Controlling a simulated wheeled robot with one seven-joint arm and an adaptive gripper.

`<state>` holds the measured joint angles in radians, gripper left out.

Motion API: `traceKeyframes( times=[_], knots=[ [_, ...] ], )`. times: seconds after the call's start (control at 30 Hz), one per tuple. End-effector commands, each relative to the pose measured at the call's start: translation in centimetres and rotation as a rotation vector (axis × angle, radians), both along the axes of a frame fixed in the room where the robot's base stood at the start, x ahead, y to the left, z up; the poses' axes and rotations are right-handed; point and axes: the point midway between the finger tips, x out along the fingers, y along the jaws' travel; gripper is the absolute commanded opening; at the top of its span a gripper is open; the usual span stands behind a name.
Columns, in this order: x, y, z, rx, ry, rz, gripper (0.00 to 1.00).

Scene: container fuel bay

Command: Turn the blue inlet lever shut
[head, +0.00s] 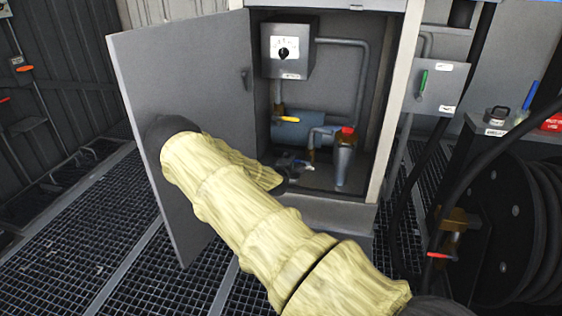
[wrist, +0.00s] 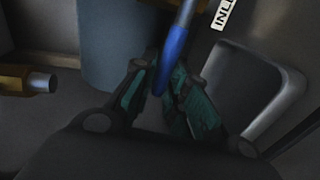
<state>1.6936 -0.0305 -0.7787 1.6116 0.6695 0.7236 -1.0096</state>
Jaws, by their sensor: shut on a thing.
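The blue inlet lever (wrist: 176,45) shows in the wrist view, running down from the top edge between my fingers. A white label (wrist: 225,12) beside it reads "INL", the rest cut off. My gripper (wrist: 163,88), with green finger pads, is shut on the lower end of the lever. In the head view my arm in its pale yellow sleeve reaches into the low part of the open grey cabinet (head: 395,100). There my wrist and forearm mostly hide the gripper, and I cannot make out the lever clearly.
The cabinet door (head: 185,75) stands open at left, close to my arm. Inside are a dial box (head: 287,50), a yellow lever (head: 286,119), a blue-grey cylinder (head: 300,129) and a red-topped filter (head: 344,160). A hose reel (head: 525,225) stands at right.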

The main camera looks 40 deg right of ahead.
Motion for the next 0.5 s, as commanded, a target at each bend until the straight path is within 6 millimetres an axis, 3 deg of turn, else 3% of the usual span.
traceKeyframes(
  times=[0.5],
  knots=[
    [-0.71, -0.85, -0.29, -0.031, 0.047, -0.015, 0.00]
  ],
)
